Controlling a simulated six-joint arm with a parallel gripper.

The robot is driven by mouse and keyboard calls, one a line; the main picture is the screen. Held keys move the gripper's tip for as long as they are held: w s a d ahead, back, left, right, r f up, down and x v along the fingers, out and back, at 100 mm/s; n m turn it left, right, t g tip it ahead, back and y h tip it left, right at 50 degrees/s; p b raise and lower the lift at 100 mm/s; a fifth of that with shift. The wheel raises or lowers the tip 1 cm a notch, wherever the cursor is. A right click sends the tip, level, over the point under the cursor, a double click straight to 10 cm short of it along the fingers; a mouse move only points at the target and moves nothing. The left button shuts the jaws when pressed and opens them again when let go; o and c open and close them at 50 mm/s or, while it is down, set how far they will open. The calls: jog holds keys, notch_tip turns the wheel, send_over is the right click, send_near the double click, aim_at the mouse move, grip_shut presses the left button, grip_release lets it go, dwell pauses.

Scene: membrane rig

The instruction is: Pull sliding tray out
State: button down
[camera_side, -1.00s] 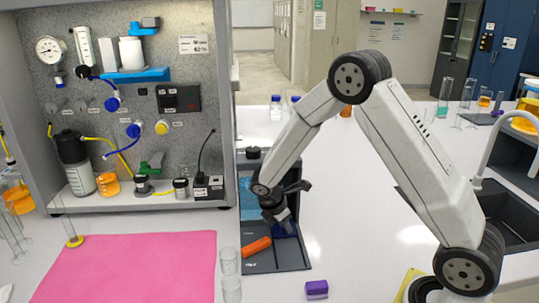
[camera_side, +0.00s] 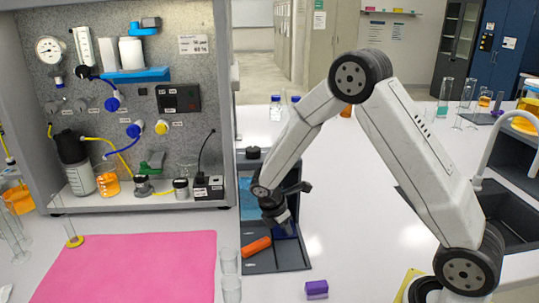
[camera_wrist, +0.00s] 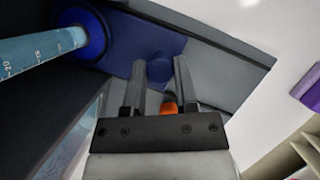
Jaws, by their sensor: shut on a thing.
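In the wrist view, a round blue knob (camera_wrist: 160,67) sits on a flat blue panel (camera_wrist: 118,48), which looks like the sliding tray's front part. The two dark fingers of my gripper (camera_wrist: 160,80) stand on either side of the knob and are shut on it. In the side view, my gripper (camera_side: 283,226) points down over the dark grey tray unit (camera_side: 290,260). How far the tray sticks out is hard to tell.
An orange piece (camera_side: 257,246) lies on the dark unit beside my gripper. A blue-based graduated cylinder (camera_wrist: 40,48) is close on the left in the wrist view. Clear glasses (camera_side: 229,262), a pink mat (camera_side: 130,265) and a purple block (camera_side: 316,289) are nearby. White bench (camera_side: 350,235) is free to the right.

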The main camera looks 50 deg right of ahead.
jog(key=shift+s+a, duration=3.7)
jog(key=shift+a, duration=0.15)
jog(key=shift+c, duration=1.9)
grip_release()
jog(key=v, duration=0.7)
jog(key=shift+a+r, duration=0.2)
jog(key=shift+r, duration=0.2)
jog(key=s+m+t+y, duration=0.1)
jog(key=m, duration=0.3)
jog(key=s+d+m+t+y, duration=0.1)
jog(key=s+m, duration=0.1)
jog(key=m, duration=0.3)
jog(key=s+r+m+t+y, duration=0.1)
jog(key=s+m+y, duration=0.1)
jog(key=m, duration=0.3)
jog(key=shift+s+d+t, duration=0.25)
jog(key=shift+d+t, duration=0.15)
